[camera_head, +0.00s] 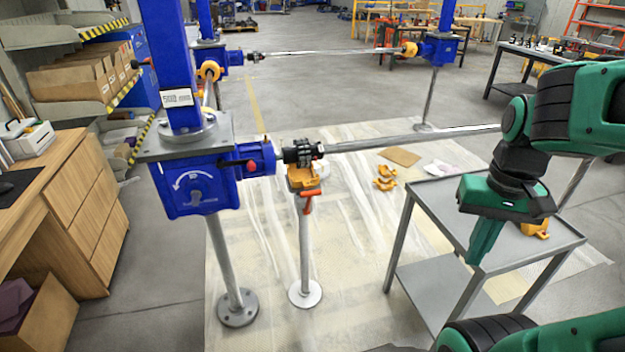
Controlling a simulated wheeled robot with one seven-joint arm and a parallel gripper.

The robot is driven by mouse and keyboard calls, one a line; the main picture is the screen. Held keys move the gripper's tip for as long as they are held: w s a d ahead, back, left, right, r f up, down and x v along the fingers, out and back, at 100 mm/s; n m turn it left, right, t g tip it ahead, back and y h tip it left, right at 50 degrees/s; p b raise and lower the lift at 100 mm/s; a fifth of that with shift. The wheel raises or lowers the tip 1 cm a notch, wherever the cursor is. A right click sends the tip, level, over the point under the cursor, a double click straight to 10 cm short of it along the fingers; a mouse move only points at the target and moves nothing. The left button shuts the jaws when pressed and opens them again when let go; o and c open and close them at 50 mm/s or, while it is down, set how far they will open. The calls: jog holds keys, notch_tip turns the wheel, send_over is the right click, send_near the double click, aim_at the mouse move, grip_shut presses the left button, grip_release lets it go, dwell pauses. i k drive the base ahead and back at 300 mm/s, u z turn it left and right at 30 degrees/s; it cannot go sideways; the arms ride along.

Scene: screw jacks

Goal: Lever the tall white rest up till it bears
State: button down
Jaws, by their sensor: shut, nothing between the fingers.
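The tall white rest (304,248) stands upright on a round white foot. Its orange cradle head (302,178) sits just under the black coupling (303,152) of the shaft; I cannot tell whether they touch. An orange-red lever (310,200) shows below the head, with its lower part hanging down beside the post. My green gripper (484,248) is at the right, pointing down in front of the grey cart, well apart from the rest and its lever. Its fingers are together with nothing seen in them.
The blue screw jack (195,185) stands left of the rest on a grey post. A long shaft (410,138) runs right from the coupling. The grey cart (415,205) stands at right, with an orange part (535,229) on top. Orange pieces (385,178) lie on the floor sheet behind.

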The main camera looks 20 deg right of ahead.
aim_at(310, 194)
jog(key=i, duration=0.95)
jog(key=z, duration=0.05)
